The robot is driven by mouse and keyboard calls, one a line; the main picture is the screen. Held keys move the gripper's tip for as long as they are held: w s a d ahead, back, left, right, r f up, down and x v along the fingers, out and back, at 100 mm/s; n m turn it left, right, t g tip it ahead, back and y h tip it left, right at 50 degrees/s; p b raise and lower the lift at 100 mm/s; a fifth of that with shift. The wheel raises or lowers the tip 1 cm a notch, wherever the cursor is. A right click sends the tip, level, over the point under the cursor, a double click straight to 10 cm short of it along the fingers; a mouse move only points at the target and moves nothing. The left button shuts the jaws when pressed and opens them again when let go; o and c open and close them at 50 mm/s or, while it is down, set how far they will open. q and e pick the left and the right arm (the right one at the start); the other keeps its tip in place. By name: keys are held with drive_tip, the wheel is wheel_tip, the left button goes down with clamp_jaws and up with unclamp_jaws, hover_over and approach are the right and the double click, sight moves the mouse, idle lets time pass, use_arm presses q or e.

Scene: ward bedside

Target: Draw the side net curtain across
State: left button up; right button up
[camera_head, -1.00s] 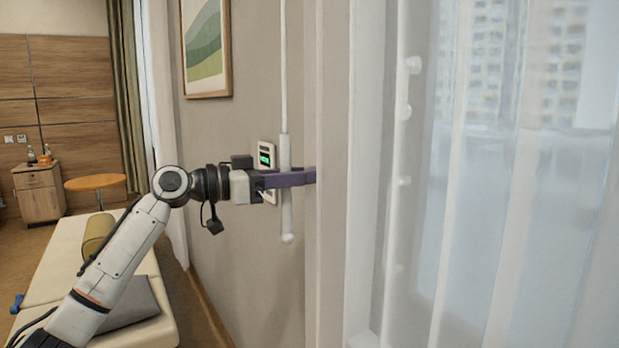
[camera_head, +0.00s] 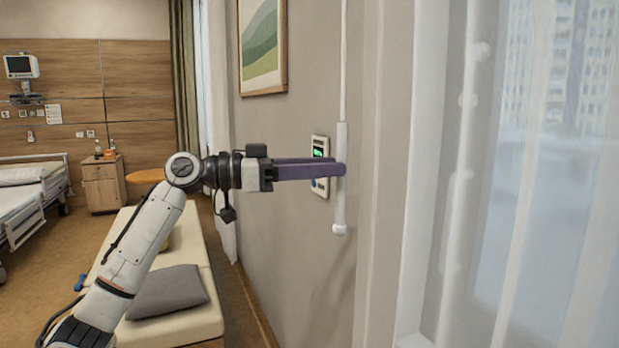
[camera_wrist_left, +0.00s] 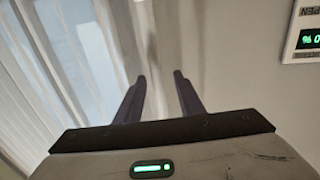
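A sheer white net curtain (camera_head: 530,230) hangs over the window at the right of the head view; it also shows at the upper left of the wrist view (camera_wrist_left: 50,75). A white wand (camera_head: 341,205) hangs upright by the wall to its left. My left gripper (camera_head: 341,167) has purple fingers, whose tips overlap the wand at mid height in the head view. In the wrist view its fingers (camera_wrist_left: 159,77) stand apart, and no wand shows clearly between them. Whether they touch it I cannot tell. My right gripper is out of view.
A wall panel (camera_head: 320,145) with a green display is just behind the fingers; its inverted "OPEN" and percent readout are partly cut off in the wrist view. A framed picture (camera_head: 263,45) hangs above. A couch with a grey cushion (camera_head: 168,292) stands below my arm.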

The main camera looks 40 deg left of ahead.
use_arm(q)
drive_tip(key=shift+b+v, duration=0.3)
drive_tip(key=shift+v, duration=1.25)
